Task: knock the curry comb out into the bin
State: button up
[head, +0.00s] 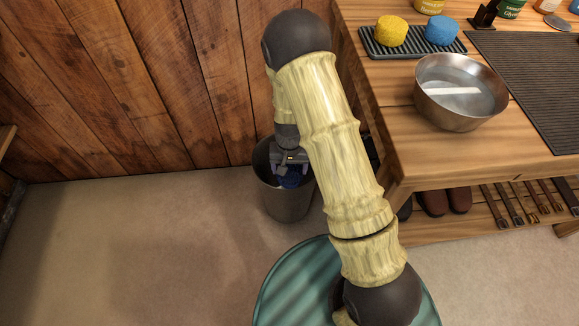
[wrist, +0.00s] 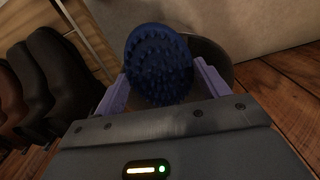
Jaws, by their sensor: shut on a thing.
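The blue curry comb (wrist: 158,65), round with rubbery nubs, is between the two pale purple fingers of my gripper (wrist: 156,88) in the wrist view. My gripper is shut on it. In the head view the comb (head: 290,178) shows as a small blue patch below my gripper (head: 289,162), at the mouth of the bin. The bin (head: 287,204) is a dark grey metal bucket on the floor against the wooden wall. Its rim also shows behind the comb in the wrist view (wrist: 215,58). My arm hides part of the bin's right side.
A wooden bench (head: 400,118) stands right of the bin, with a metal bowl (head: 460,95), a yellow sponge (head: 391,30) and a blue sponge (head: 441,30) on top. Boots (head: 433,201) and straps (head: 520,205) are on its lower shelf. The floor left of the bin is clear.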

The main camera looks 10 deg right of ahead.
jog(key=shift+f, duration=0.1)
notch_tip(320, 180, down, 5)
jog(key=b, duration=0.3)
jog(key=shift+f, duration=0.2)
jog(key=shift+r, duration=0.1)
jog(key=shift+c, duration=0.6)
notch_tip(320, 180, up, 6)
jog(key=p, duration=0.5)
jog(key=shift+f, duration=0.3)
jog(key=w+d+r+n, duration=0.1)
jog(key=w+d+r, duration=0.2)
jog(key=d+r, duration=0.6)
jog(key=shift+w+d+r, duration=0.15)
jog(key=shift+w+d, duration=0.15)
jog(key=shift+d, duration=0.2)
